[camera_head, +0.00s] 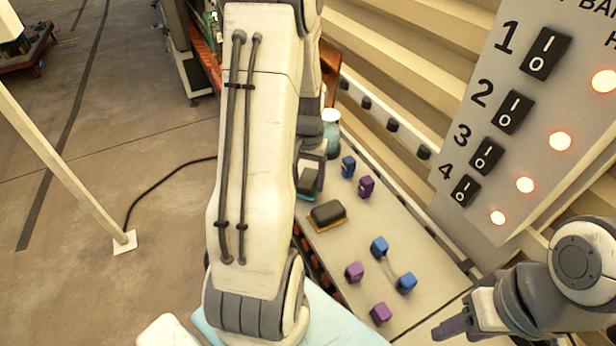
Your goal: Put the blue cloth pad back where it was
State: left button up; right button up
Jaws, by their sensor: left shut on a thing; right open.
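The blue cloth pad (304,196) shows as a dark block with a blue-teal lower edge, just right of my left forearm. My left gripper (312,165) is shut on it, and my arm hides part of the gripper and pad. I cannot tell whether the pad touches the table. A similar dark pad with a yellow lower layer (327,214) lies on the table just in front of it. My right gripper (445,328) is open and empty at the lower right, over the table's near end.
Several blue and purple blocks stand on the pale table (425,243), including a blue one (348,166) and a purple one (354,271). A pale teal container (331,133) stands behind. A panel with numbered switches (515,110) rises at the right.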

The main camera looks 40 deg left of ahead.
pick_arm(q)
jog(key=shift+f+b, duration=0.35)
jog(key=shift+f, duration=0.2)
dwell(0.4)
jog(key=o, duration=1.2)
jog(key=shift+o, duration=0.2)
notch_tip(320, 180, up, 10)
jog(key=b, duration=0.2)
jog(key=shift+w+a+f+b, duration=0.1)
jog(key=shift+w+b, duration=0.05)
jog(key=shift+b, duration=0.2)
jog(key=shift+r, duration=0.4)
